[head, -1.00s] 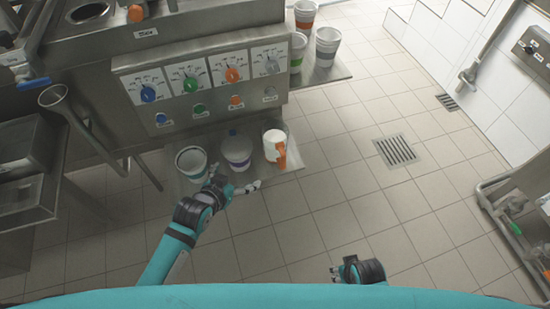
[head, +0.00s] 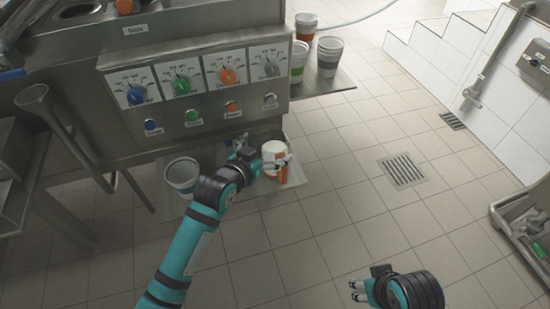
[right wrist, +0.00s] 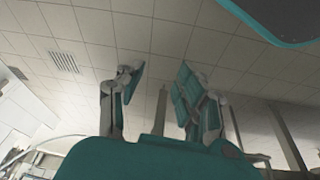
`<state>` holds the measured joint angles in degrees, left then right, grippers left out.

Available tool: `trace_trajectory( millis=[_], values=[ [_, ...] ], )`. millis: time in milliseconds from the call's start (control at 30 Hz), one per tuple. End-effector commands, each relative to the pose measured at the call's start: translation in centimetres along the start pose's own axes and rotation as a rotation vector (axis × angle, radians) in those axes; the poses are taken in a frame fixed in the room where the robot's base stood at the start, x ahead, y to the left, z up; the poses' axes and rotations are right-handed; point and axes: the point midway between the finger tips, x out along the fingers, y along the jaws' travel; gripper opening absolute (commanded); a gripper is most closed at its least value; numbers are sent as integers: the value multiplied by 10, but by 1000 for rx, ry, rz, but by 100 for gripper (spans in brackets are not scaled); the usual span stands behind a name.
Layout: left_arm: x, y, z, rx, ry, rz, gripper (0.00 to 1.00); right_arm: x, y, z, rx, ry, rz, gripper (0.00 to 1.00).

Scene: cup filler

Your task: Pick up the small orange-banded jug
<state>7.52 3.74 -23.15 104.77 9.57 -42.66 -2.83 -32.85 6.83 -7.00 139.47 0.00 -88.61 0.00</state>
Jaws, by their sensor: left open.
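The small orange-banded jug (head: 272,147) is white with orange on its lower right side. It stands upright on the low metal shelf under the control panel in the head view. My left gripper (head: 274,163) is open at the jug, its fingers level with the jug's body and partly covering it. I cannot tell whether they touch it. My right gripper (head: 356,291) is open and empty over the floor at the lower right; the right wrist view shows its two fingers (right wrist: 158,85) apart.
A white cup with a grey-blue band (head: 183,174) stands left on the same shelf. The purple-banded jug is hidden behind my left arm. The panel (head: 200,85) overhangs closely. The tiled floor is clear.

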Motion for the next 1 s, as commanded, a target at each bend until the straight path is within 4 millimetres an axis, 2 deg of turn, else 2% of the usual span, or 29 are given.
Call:
trace_trajectory(
  millis=[167, 400, 500, 800, 833, 1000],
  values=[
    [12, 0, 0, 0, 0, 0, 100, -10, 0, 1, 1, 5, 1, 36],
    [45, -3, 6, 0, 1, 1, 100, 6, 0, 6, 1, 4, 1, 36],
    [57, -3, 5, 0, 1, 0, 100, 9, -1, 1, 0, 31, 0, 36],
    [63, -3, 4, 0, 0, 0, 100, 9, -1, -3, -1, 49, 0, 36],
    [62, -3, 4, 0, 0, 0, 99, 9, -1, -3, -1, 49, 0, 36],
    [62, -3, 4, 0, 0, 0, 76, 9, -1, -3, -1, 49, 0, 36]
  ],
)
